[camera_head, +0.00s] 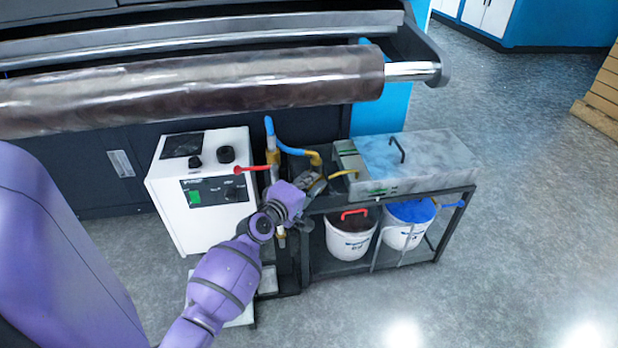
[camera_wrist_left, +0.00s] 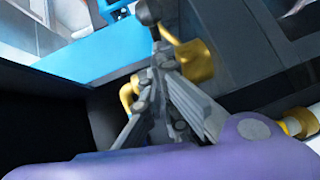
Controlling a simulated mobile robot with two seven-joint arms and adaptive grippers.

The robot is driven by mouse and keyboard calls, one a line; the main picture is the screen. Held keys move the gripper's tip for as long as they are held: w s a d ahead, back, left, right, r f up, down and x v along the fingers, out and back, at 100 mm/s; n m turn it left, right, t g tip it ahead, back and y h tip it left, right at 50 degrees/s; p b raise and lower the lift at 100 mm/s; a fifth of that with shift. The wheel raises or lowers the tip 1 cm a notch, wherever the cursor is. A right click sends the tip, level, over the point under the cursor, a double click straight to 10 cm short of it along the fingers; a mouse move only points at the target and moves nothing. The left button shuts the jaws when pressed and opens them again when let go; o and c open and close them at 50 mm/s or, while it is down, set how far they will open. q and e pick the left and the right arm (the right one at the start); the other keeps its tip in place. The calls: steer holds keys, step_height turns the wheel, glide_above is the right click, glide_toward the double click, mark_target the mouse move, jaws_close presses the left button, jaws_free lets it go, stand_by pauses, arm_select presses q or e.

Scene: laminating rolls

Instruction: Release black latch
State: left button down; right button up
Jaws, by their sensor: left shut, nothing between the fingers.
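My left gripper (camera_head: 318,184) is shut and empty, beside the yellow pipe fitting (camera_head: 315,158) at the left end of the grey box on the black stand. In the left wrist view its closed fingertips (camera_wrist_left: 163,52) are close to a dark lever with a round black knob (camera_wrist_left: 149,12), which may be the black latch. Whether they touch cannot be told. The brass-coloured fitting (camera_wrist_left: 197,60) is just right of the fingertips. In the head view my gripper and wrist hide this spot, and no latch can be made out. My right gripper is not in view.
A red lever (camera_head: 252,169) and blue hose (camera_head: 287,147) are left of the gripper. A white control box (camera_head: 205,221) stands further left. The grey lidded box (camera_head: 428,158) is right, above two white buckets (camera_head: 350,244). A large wrapped roll (camera_head: 200,88) spans behind.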

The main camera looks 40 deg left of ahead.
mark_target(328, 184)
arm_select(q)
steer(key=shift+w+d+r+y+p, duration=0.15)
steer(key=shift+y+p, duration=0.15)
steer(key=shift+p, duration=0.2)
steer(key=d+n+y+p, duration=0.1)
steer(key=p, duration=0.1)
steer(key=w+n+g+y+p, duration=0.1)
steer(key=n+y+p, duration=0.1)
steer(key=d+n+y+p, duration=0.1)
steer(key=y+p, duration=0.1)
steer(key=shift+w+d+r+g, duration=0.2)
steer(key=shift+w+d+g, duration=0.1)
steer(key=shift+g, duration=0.1)
steer(key=shift+w+d+n+g+y+p, duration=0.4)
steer(key=shift+n+g+y+p, duration=0.1)
steer(key=shift+n+y+p, duration=0.35)
steer(key=shift+n+g+y, duration=0.5)
steer(key=shift+n+y, duration=0.05)
steer(key=shift+y, duration=0.2)
steer(key=w, duration=0.1)
steer(key=w+d+b, duration=0.1)
steer(key=w, duration=0.1)
steer(key=w+d, duration=0.1)
steer(key=shift+w+d+f+b, duration=0.25)
steer(key=shift+f+b, duration=0.05)
steer(key=shift+f, duration=0.1)
steer(key=shift+w+d+r+b, duration=0.15)
steer(key=shift+w+b, duration=0.15)
steer(key=shift+w, duration=0.35)
